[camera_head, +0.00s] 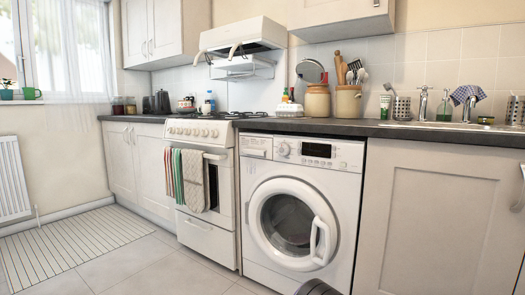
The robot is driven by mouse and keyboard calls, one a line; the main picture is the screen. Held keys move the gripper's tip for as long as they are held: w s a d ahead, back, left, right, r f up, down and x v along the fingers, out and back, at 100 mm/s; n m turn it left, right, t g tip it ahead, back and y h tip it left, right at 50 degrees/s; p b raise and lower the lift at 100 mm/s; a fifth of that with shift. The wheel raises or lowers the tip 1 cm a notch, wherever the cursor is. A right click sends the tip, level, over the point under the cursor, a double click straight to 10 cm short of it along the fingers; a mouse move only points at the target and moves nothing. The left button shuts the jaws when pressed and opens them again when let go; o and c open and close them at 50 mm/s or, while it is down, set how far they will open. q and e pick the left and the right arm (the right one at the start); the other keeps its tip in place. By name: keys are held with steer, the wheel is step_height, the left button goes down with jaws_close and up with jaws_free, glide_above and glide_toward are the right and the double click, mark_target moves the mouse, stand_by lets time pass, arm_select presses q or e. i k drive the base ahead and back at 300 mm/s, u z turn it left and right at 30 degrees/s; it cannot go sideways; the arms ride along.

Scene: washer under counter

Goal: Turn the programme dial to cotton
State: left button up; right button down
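The washing machine (345,260) stands under the counter, a little right of centre, with its front facing me. Its programme dial (284,149) is a round white knob on the control panel, left of the dark display (317,150). The dial's pointer and markings are too small to read, so I cannot tell its setting. The round door (290,222) looks closed, with a white handle (320,242) on its right side.
A white cooker (207,232) with hanging towels (191,180) stands left of the washer. A cabinet (440,215) is to its right. The dark worktop (420,131) overhangs above, carrying jars and a sink. The tiled floor (140,255) at front left is clear.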

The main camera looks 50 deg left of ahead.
mark_target(283, 149)
steer(key=u, duration=0.65)
steer(key=i, duration=0.6)
steer(key=u, duration=0.65)
